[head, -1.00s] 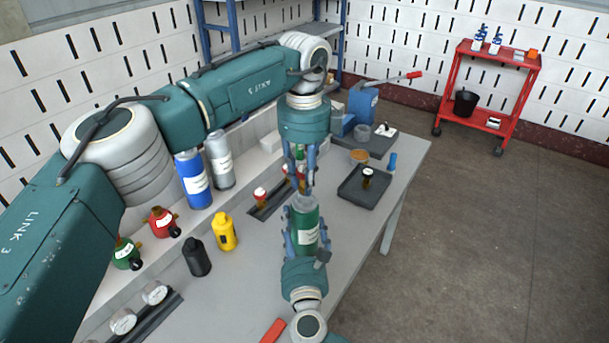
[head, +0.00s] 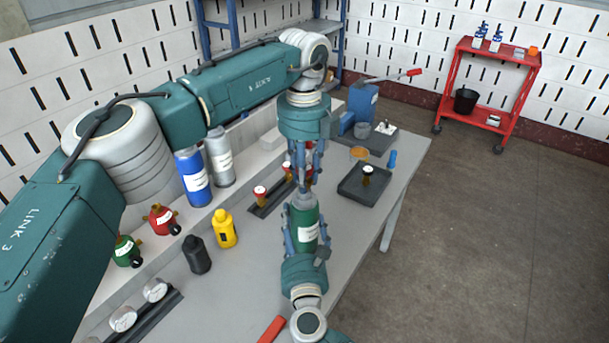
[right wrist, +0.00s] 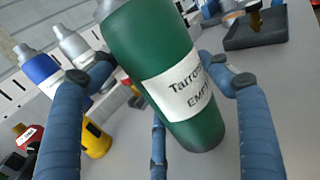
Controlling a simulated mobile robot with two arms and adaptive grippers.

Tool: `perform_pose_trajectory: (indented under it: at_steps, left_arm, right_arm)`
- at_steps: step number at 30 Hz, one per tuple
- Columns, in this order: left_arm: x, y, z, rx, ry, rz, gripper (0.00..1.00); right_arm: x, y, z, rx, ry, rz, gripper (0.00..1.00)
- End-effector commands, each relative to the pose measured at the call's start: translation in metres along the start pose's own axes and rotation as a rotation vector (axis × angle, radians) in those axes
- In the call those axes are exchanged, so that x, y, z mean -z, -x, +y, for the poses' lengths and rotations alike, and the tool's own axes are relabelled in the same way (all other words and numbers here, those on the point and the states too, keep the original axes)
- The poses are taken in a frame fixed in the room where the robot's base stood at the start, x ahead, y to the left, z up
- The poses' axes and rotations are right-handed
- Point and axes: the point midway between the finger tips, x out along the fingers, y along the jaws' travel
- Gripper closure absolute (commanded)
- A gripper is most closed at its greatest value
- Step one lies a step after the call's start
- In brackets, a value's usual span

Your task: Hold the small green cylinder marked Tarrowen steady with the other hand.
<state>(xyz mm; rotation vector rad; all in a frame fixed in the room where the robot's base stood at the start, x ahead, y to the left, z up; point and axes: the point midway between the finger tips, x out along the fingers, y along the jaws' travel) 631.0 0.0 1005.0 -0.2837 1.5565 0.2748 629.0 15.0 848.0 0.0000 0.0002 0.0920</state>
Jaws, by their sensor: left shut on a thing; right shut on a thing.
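The small green cylinder (head: 304,217) stands on end, a little tilted, in front of my left gripper. In the right wrist view the green cylinder (right wrist: 150,45) fills the middle, with a white label reading "Tarrowen" and "Empty". My right gripper (head: 306,238) is shut on its body, with blue fingers on both sides. My left gripper (head: 305,180) points down right over the cylinder's grey top, its fingers drawn together. The small thing between them is mostly hidden, and I cannot tell what it is. The cylinder's top is cut off in the right wrist view.
A blue cylinder (head: 194,178) and a grey cylinder (head: 219,157) stand at the left. A dark tray (head: 362,191) lies right of the grippers. The bench is clear at the front right.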

Motion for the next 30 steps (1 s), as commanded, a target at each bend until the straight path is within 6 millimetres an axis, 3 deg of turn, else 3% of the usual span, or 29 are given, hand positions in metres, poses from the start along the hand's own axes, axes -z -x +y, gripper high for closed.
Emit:
perform_pose_trajectory:
  at_steps: [4,15,26,30]
  left_arm:
    - [0.0002,0.0002,0.0,-0.001,-0.059,0.001,1.0]
    - [0.0004,-0.0002,-0.0001,-0.003,-0.503,0.003,1.0]
    - [0.0003,-0.0003,0.0,-0.003,-0.538,0.004,1.0]
    - [0.0003,-0.0005,0.0,-0.004,-0.687,0.004,1.0]
  right_arm:
    - [0.0017,0.0004,-0.0004,0.001,0.0,0.003,0.55]
    - [0.0017,0.0004,-0.0005,0.001,0.0,0.003,0.55]
    - [0.0018,0.0004,-0.0006,0.001,0.0,0.003,0.55]
    - [0.0018,0.0004,-0.0006,0.001,0.0,0.003,0.55]
